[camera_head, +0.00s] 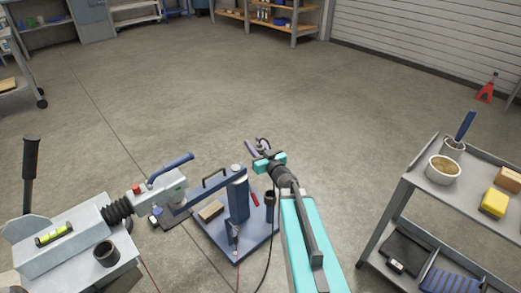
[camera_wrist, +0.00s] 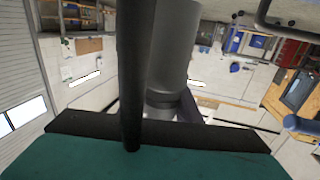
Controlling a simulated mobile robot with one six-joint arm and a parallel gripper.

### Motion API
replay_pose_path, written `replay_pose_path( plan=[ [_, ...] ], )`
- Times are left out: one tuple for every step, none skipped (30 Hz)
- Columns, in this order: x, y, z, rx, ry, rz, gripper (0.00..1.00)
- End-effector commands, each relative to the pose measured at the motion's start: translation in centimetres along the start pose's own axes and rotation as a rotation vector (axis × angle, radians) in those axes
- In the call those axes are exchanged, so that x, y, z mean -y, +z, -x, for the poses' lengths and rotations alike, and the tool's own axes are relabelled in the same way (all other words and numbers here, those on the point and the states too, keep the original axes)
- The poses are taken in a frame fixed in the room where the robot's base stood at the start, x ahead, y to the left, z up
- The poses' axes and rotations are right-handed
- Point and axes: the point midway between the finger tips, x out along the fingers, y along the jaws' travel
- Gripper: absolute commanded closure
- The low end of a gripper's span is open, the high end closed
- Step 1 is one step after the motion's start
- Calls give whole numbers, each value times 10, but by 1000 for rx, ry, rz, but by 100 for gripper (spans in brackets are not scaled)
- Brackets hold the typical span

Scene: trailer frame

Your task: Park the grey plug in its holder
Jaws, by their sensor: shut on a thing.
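My teal gripper (camera_head: 264,160) is shut on the grey plug (camera_wrist: 172,45), a thick grey cylinder that fills the upper middle of the wrist view. In the head view the plug shows only as a small grey-purple piece (camera_head: 251,148) at the jaws, above and beyond the blue trailer stand. A dark upright cup-like part (camera_head: 270,197) stands on the blue base plate near my arm; I cannot tell for sure whether it is the plug's holder. The plug is apart from it. A black cable (camera_wrist: 132,75) crosses in front of the plug in the wrist view.
A grey trailer drawbar (camera_head: 70,240) lies at left. A shelf cart (camera_head: 440,195) with pots and boxes stands at right. Open floor lies beyond.

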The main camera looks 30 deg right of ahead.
Motion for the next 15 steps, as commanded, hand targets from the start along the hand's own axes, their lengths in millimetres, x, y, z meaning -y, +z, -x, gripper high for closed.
replay_pose_path(
  plan=[
    [8,-22,1,-2,-24,2,100],
    [12,-29,1,-1,-39,1,100],
    [17,-39,1,-1,-60,0,100],
    [22,-46,1,-1,-75,1,100],
    [26,-53,2,0,-90,1,100],
    [32,-62,2,-1,-112,1,100],
    [36,-69,2,0,-127,1,100],
    [40,-75,3,1,-144,0,100],
    [46,-84,4,1,-165,0,100],
    [50,-91,4,1,-181,1,100],
    [55,-97,5,1,-198,1,100],
    [60,-106,6,2,-219,1,100],
    [65,-112,7,1,-236,1,100],
    [69,-118,8,3,-252,0,100],
    [75,-126,9,2,-274,0,100]
  ],
)
